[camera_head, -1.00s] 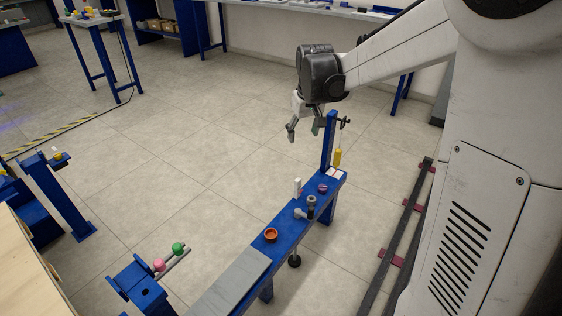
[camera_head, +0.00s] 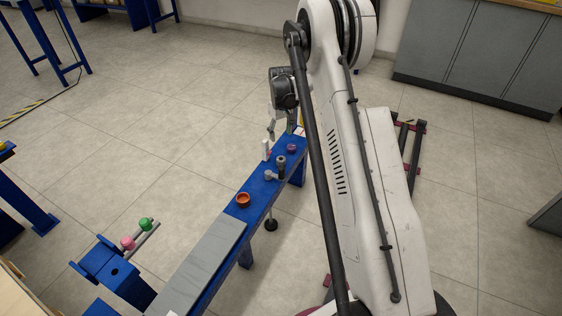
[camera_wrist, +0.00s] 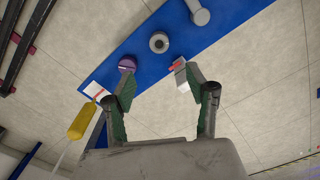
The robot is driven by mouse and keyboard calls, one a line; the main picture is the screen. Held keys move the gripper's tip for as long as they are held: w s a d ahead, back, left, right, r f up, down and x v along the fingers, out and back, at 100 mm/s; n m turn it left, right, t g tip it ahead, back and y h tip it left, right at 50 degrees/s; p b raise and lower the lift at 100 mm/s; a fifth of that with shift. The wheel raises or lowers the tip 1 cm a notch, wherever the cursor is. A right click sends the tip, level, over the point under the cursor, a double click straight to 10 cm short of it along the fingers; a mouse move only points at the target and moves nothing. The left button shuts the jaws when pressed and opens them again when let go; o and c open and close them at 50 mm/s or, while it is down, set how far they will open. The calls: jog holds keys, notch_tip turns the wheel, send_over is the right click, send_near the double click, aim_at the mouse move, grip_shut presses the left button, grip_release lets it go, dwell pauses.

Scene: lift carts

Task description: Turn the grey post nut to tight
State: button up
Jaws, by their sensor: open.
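The grey post nut (camera_head: 281,161) appears as the grey top of a short upright post on the blue bench (camera_head: 262,193). In the wrist view a round grey end with a dark centre (camera_wrist: 159,43) faces the camera, beyond my fingertips. My gripper (camera_wrist: 160,82) is open and empty, its two fingers spread apart. In the head view my gripper (camera_head: 281,130) is over the far end of the bench, partly hidden by my arm. No contact with the nut shows. How tight the nut is cannot be told.
A grey knob (camera_head: 269,175) sits beside the post. A purple knob (camera_wrist: 127,65) and a white block with red (camera_wrist: 181,75) lie near my fingertips. A yellow handle (camera_wrist: 81,121) is at left. An orange ring (camera_head: 243,200) and a grey plate (camera_head: 205,258) are nearer on the bench.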

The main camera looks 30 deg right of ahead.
aim_at(281, 158)
notch_tip(281, 158, down, 15)
jog(key=b, duration=0.4)
jog(key=shift+d+r+b, duration=0.1)
jog(key=shift+r+b, duration=0.1)
jog(key=shift+b, duration=0.1)
jog(key=c, duration=1.2)
